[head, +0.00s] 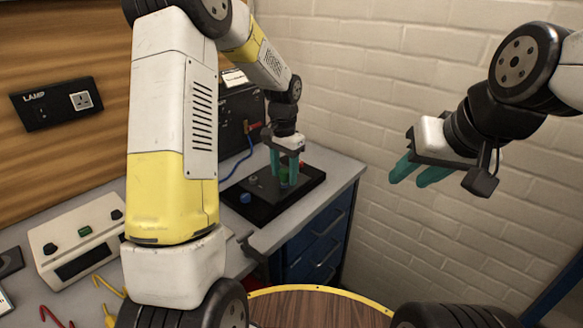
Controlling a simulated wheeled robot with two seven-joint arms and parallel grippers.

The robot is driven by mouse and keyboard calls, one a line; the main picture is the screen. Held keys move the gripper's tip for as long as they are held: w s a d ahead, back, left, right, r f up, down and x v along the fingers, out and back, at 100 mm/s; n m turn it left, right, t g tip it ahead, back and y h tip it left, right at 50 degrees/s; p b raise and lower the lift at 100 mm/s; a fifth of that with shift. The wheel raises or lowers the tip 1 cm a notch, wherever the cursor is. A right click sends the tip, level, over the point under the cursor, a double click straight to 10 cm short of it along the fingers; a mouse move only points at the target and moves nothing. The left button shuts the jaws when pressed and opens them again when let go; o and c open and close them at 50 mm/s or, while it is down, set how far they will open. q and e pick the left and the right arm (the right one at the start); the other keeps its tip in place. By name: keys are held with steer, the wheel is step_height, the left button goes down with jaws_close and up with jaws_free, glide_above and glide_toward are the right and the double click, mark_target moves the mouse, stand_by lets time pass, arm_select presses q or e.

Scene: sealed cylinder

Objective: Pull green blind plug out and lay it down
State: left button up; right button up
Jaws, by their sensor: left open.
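My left gripper (285,178) is over the black tray (262,212) on the bench, its teal fingers pointing down and apart. A small green patch, apparently the green blind plug (285,169), shows between and behind the fingers. The fingers hide most of it and what it sits in, and I cannot tell whether they touch it. My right gripper (411,176) hangs in the air at the right in front of the brick wall, its teal fingers apart and with nothing between them.
A blue part (245,197) and a small grey part (253,180) are on the tray's left side. A black case (240,112) with a blue cable (237,167) stands behind. A white control box (80,240) is at left. Bare tray lies in front of the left gripper.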

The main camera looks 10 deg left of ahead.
mark_target(284, 171)
arm_select(q)
steer(key=shift+c, duration=0.4)
stand_by(0.5)
jaws_close()
stand_by(1.0)
steer(key=shift+r, duration=0.1)
steer(key=shift+r, duration=2.9)
